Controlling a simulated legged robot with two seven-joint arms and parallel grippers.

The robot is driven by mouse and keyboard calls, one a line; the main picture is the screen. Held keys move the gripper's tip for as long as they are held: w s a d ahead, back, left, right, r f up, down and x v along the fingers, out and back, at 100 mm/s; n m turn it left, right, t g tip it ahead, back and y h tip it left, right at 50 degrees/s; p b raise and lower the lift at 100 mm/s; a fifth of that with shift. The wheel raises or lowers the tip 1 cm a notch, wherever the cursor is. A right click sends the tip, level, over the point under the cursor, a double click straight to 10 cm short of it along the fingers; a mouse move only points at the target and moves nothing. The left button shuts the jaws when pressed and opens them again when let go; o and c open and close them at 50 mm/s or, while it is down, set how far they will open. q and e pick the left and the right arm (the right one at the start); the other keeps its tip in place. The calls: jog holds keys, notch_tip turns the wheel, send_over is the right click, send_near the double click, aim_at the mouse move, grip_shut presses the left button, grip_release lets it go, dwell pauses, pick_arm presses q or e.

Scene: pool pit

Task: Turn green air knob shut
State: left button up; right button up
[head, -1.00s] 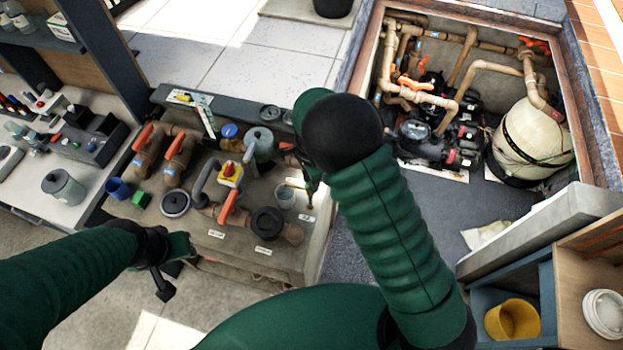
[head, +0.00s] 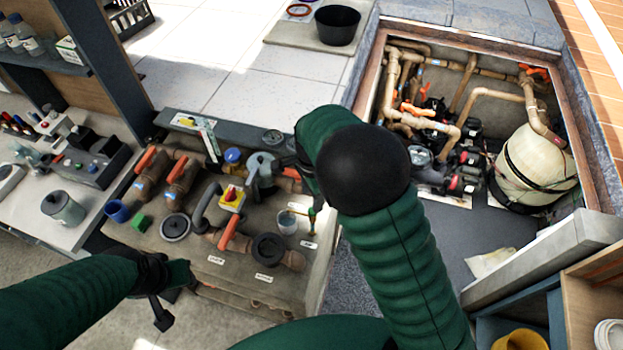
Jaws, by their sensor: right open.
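A small upright piece with a green part (head: 311,214) stands beside a small cup near the right end of the bench; it may be the green air knob, but it is too small to tell. A green block (head: 141,222) sits at the bench's left front.
A grey counter (head: 30,205) is at left. The pit with pipes and a tank (head: 537,165) lies at right.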

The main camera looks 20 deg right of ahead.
notch_tip(320, 180, up, 11)
jog(key=b, duration=0.1)
jog(key=shift+w+a, duration=0.1)
jog(key=n+t+b, duration=0.1)
jog(key=n+b, duration=0.7)
send_near(311, 209)
jog(key=s+d+f, duration=0.4)
jog(key=s, duration=0.3)
jog(key=s+d+f+n+t+b, duration=0.1)
jog(key=s+f+n+b, duration=0.1)
jog(key=s+f+n, duration=0.4)
jog(key=shift+s+n+t, duration=0.3)
jog(key=shift+s+n, duration=0.3)
jog(key=shift+n, duration=0.4)
jog(key=shift+s+d+f, duration=0.1)
jog(key=shift+d, duration=0.1)
jog(key=shift+c, duration=0.2)
